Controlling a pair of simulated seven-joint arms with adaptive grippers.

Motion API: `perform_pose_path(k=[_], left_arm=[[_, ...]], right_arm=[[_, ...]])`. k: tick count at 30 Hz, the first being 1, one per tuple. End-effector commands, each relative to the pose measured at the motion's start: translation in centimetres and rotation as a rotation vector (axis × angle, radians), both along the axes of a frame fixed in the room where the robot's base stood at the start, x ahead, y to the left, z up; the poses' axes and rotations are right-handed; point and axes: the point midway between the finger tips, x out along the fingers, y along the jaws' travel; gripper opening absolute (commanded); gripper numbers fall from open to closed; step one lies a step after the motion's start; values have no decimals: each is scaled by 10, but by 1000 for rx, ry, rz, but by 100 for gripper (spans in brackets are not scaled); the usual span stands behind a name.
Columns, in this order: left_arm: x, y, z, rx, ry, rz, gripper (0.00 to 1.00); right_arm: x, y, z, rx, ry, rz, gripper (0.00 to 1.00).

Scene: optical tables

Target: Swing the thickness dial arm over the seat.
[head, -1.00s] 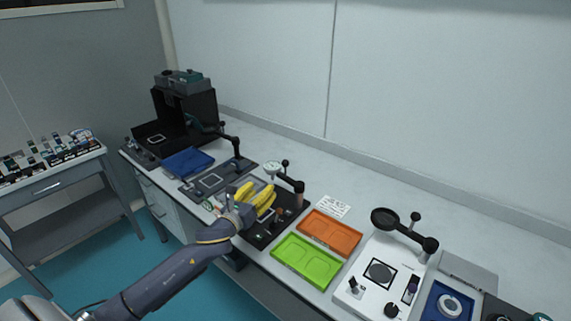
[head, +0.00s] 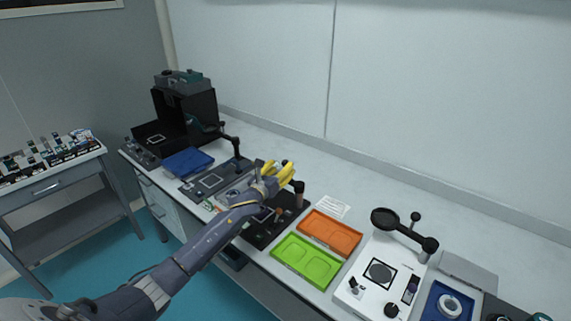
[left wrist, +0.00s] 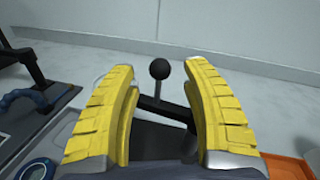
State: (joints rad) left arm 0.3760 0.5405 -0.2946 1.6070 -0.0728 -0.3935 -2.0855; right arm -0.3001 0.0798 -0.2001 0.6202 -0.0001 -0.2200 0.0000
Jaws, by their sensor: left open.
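The thickness dial arm (head: 297,185) is a black arm on a post at the back of a black base (head: 284,221). Its black ball knob (left wrist: 159,69) stands upright between my fingers in the left wrist view, with gaps on both sides. The arm runs right from the knob's stem. My left gripper (head: 278,169), with yellow fingers, is open and empty at the knob, over the rear of the base. The dial is hidden behind the gripper in the head view. The seat (head: 263,214) is a small square on the base, partly covered by my left arm. My right gripper is out of view.
Orange (head: 331,233) and green (head: 306,261) trays lie right of the base. A white unit (head: 381,273) with a round magnifier arm stands further right. A grey plate station (head: 211,181) and blue tray (head: 188,162) lie left. The table behind is clear.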

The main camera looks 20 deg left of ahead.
Motion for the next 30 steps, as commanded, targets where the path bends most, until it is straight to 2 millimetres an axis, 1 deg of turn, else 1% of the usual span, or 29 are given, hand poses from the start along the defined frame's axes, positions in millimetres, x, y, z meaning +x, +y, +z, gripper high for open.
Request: perform_pose_path(k=[1,3,9,15,24,30], left_arm=[[8,0,1,-2,-1,0,48],[15,-1,0,0,0,1,48],[30,-1,0,0,0,1,48],[36,-1,0,-1,0,1,48],[36,-1,0,0,0,0,48],[36,-1,0,0,0,0,25]], right_arm=[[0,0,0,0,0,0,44],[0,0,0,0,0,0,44],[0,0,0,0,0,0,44],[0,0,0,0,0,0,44],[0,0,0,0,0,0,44],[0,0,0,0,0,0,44]])
